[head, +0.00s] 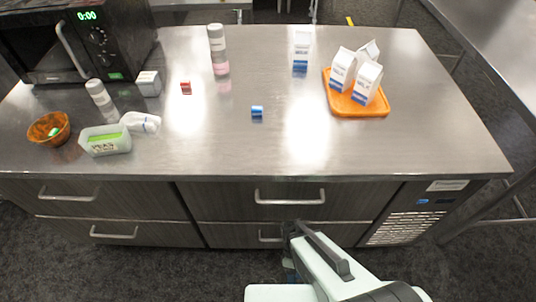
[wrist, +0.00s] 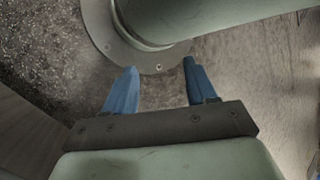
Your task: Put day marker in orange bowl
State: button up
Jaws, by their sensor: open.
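The orange bowl (head: 61,122) stands at the left of the steel counter, with a small green item (head: 54,132) inside it. Two small blocks that look like day markers lie on the counter: a red one (head: 186,88) left of the middle and a blue one (head: 257,112) near the middle. No lettering on them is readable. My gripper (wrist: 160,72) is open and empty, its two blue fingers apart. In the head view it is low in front of the counter drawers, well away from the bowl and the blocks, and partly hidden by my arm.
A labelled tub (head: 105,146) and a white crumpled item (head: 143,122) sit beside the bowl. Shakers (head: 98,92), a white box (head: 149,83), a tall bottle (head: 217,45) and a microwave (head: 85,40) stand behind. Milk cartons stand on an orange tray (head: 360,110) at right. The front middle is clear.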

jog(key=d+m+t+y, duration=0.1)
jog(key=d+m, duration=0.6)
jog(key=m, duration=0.6)
jog(key=shift+s+r, duration=0.25)
jog(key=shift+s, duration=0.15)
